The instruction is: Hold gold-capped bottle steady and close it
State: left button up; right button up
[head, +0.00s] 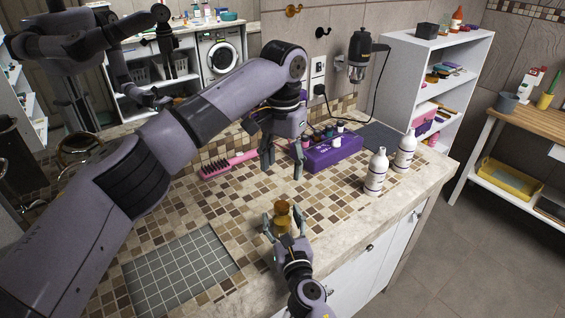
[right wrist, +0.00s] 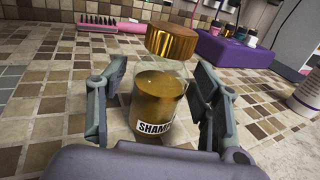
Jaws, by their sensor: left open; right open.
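The bottle (right wrist: 158,105) is clear with amber contents and a label starting "SHAM". It stands upright on the tiled counter between the fingers of my right gripper (right wrist: 158,110), which is open around it. Gaps show on both sides. The gold cap (right wrist: 172,42) sits at the top of the bottle, with a clear band below it; I cannot tell how firmly it is seated. In the head view the bottle (head: 282,222) is small near the counter's front edge. My left gripper (head: 283,176) is open and empty, fingers pointing down, above and behind the bottle.
A purple box (head: 330,153) with small bottles and a pink hairbrush (head: 228,164) lie behind. Two white bottles (head: 376,172) (head: 405,152) stand to the right. A grey grid mat (head: 180,270) lies at the left. The tiles right of the bottle are clear.

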jog(key=shift+s, duration=0.1)
jog(key=v, duration=1.2)
